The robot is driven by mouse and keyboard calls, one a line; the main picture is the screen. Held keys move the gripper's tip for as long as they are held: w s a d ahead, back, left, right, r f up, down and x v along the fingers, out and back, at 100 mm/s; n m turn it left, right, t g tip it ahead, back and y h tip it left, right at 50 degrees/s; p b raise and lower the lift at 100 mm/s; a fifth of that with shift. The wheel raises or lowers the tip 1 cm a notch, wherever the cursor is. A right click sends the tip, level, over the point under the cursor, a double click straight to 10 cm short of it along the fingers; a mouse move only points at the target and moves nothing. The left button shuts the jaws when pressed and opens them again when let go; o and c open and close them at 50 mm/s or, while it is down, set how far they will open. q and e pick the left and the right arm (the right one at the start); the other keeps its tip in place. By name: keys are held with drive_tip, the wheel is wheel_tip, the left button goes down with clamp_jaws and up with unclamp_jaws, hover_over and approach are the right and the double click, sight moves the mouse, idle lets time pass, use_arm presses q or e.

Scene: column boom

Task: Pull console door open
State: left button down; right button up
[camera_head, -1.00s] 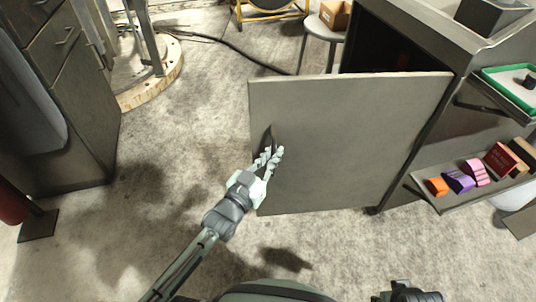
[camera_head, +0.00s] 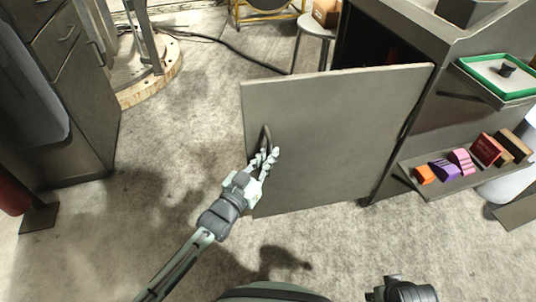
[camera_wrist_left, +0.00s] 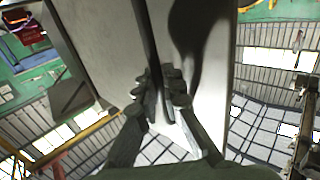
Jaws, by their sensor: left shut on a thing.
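The console door (camera_head: 335,135) is a flat grey panel that stands open, swung out from the console (camera_head: 465,120) on the right. A dark interior shows behind its top edge. A dark upright handle (camera_head: 266,136) sits near the door's left edge. My left gripper (camera_head: 266,158) is at the handle's lower part and is shut on it. In the left wrist view the fingers (camera_wrist_left: 163,95) close around the dark handle, with the pale door panel (camera_wrist_left: 205,60) behind. The right gripper's fingers cannot be made out; only a dark part of that arm shows at the bottom.
A shelf on the console's right holds several coloured blocks (camera_head: 460,161). A green-rimmed tray (camera_head: 472,63) is above it. A round stool (camera_head: 318,27) with a box stands behind the door. A drawer cabinet (camera_head: 70,110) is at left. The floor between is clear.

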use_arm(q)
drive_tip(key=shift+d, duration=0.15)
drive_tip(key=c, duration=1.6)
unclamp_jaws()
drive_tip(key=shift+c, duration=0.2)
drive_tip(key=shift+s, duration=0.1)
drive_tip(key=v, duration=1.2)
drive_tip(key=shift+r, duration=0.1)
